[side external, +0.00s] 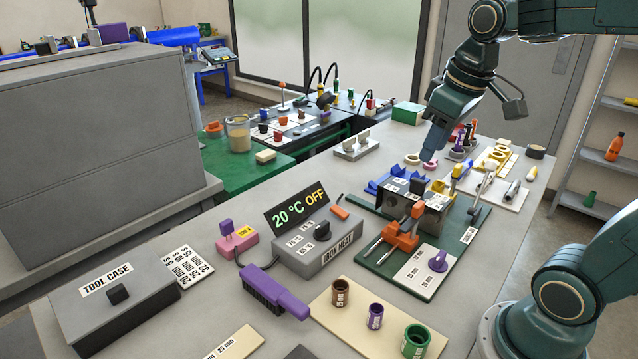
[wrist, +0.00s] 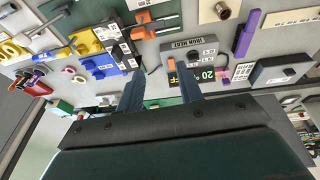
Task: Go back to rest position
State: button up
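My gripper (side external: 433,143) hangs from my dark green arm above the back part of the bench in the side view, pointing down. It is above or behind the green fusion board (side external: 385,262); the exact height is hard to tell. In the wrist view my gripper (wrist: 158,70) shows two dark blue fingers set apart, with nothing held between them. The iron heat box (side external: 318,243) stands on the bench, its display reading 20 °C OFF. It also shows just beyond the fingers in the wrist view (wrist: 195,52).
An orange-handled clamp (side external: 403,235) stands on the board. Brown, purple and green fittings stand on a beige card (side external: 372,335) at the front. A tool case (side external: 115,300) and a purple brush (side external: 272,292) lie left. Several bottles and tools crowd the back right.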

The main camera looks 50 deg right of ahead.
jog(key=s+a+f+t, duration=0.2)
jog(key=s+a, duration=0.4)
jog(key=s, duration=0.1)
jog(key=shift+s+f+y, duration=0.3)
jog(key=shift+s+y, duration=0.05)
jog(key=shift+y, duration=0.05)
